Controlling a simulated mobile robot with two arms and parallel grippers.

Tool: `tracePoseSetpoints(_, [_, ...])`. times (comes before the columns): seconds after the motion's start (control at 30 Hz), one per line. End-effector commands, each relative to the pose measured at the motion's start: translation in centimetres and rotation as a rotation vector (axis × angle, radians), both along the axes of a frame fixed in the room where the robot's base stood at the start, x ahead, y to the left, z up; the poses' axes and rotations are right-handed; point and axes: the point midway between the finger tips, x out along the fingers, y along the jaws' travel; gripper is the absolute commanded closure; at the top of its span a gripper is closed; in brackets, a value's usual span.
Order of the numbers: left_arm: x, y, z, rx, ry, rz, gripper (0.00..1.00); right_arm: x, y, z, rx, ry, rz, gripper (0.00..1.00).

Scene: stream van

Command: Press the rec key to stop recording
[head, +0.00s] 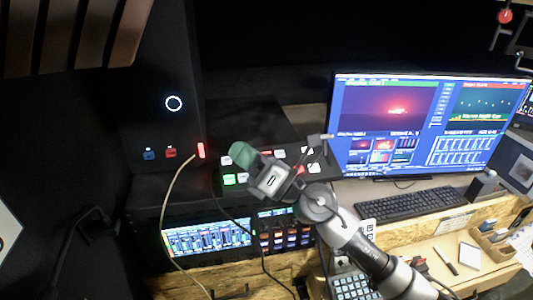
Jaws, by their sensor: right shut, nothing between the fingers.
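A dark key panel (283,136) slopes across the middle of the head view. It carries white keys (314,168), green-lit keys (229,179) and a small red-lit spot (300,169). I cannot read the labels, so I cannot tell which key is the rec key. My right gripper (243,154) reaches in from the lower right and is over the panel's left part, shut and empty. It hides some of the keys behind it. I cannot tell whether its tip touches a key. My left gripper is not in view.
A wide monitor (400,125) stands at the right, with a black keyboard (410,203) in front. A lit mixer screen (205,239) is below the panel. A cable (165,205) hangs from a red-lit plug (201,150) at the left. My right arm crosses the lower right.

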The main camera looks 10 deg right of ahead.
Motion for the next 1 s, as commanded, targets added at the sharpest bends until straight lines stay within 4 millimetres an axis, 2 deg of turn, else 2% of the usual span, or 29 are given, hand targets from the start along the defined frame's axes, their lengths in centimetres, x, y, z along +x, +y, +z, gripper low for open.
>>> tracePoseSetpoints(0.03, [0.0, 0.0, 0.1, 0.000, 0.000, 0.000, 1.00, 0.2, 1.0, 0.8, -0.162, -0.106, 0.021, 1.00])
tracePoseSetpoints(0.1, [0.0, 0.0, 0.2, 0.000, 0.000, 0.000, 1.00, 0.6, 2.0, 1.0, -0.390, -0.236, 0.041, 1.00])
tracePoseSetpoints(0.23, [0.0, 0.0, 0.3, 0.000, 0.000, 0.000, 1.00, 2.4, 1.8, 0.6, -0.823, -0.429, 0.046, 1.00])
tracePoseSetpoints(0.4, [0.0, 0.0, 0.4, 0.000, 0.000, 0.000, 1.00, 5.9, -1.9, 0.7, -1.337, -0.563, -0.003, 1.00])
tracePoseSetpoints(0.5, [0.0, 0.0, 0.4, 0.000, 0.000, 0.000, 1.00, 7.4, -4.3, 1.3, -1.543, -0.580, -0.037, 1.00])
tracePoseSetpoints(0.6, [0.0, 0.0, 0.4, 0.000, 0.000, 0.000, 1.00, 8.3, -6.1, 1.8, -1.664, -0.580, -0.062, 1.00])
tracePoseSetpoints(0.7, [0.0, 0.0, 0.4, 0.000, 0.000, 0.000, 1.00, 8.7, -7.0, 2.1, -1.727, -0.574, -0.075, 1.00])
tracePoseSetpoints(1.0, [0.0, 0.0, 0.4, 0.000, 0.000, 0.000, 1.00, 8.8, -7.3, 2.2, -1.749, -0.572, -0.079, 1.00])
